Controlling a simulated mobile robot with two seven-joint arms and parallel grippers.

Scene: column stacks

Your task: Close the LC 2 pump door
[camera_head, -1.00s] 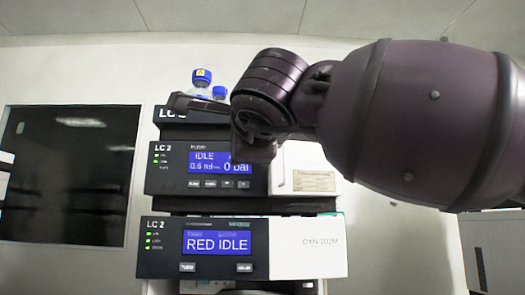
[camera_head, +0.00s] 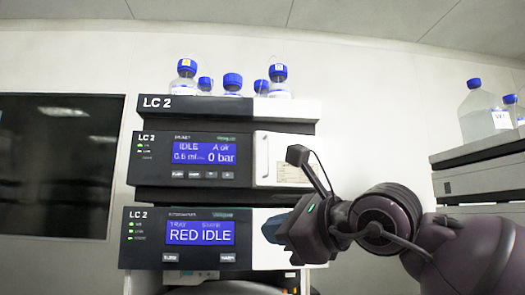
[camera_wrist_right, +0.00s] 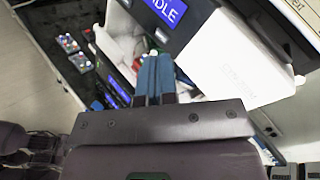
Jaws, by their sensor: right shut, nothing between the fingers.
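The LC 2 stack stands ahead in the head view. Its pump unit (camera_head: 190,160) is the middle one, with a blue screen reading IDLE and 0 bar. The white pump door (camera_head: 284,152) is at the right of that unit and looks flush with the front, though its exact angle is hard to tell. My right gripper (camera_head: 270,231) is shut and empty, below the door, in front of the lower unit's right part. Its blue fingertips show together in the right wrist view (camera_wrist_right: 153,82). My left gripper is not in view.
The lower unit (camera_head: 180,240) reads RED IDLE; its white right panel (camera_wrist_right: 235,70) shows close by in the wrist view. Several blue-capped bottles (camera_head: 232,83) stand on top of the stack. Another instrument (camera_head: 480,170) with bottles stands at the right.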

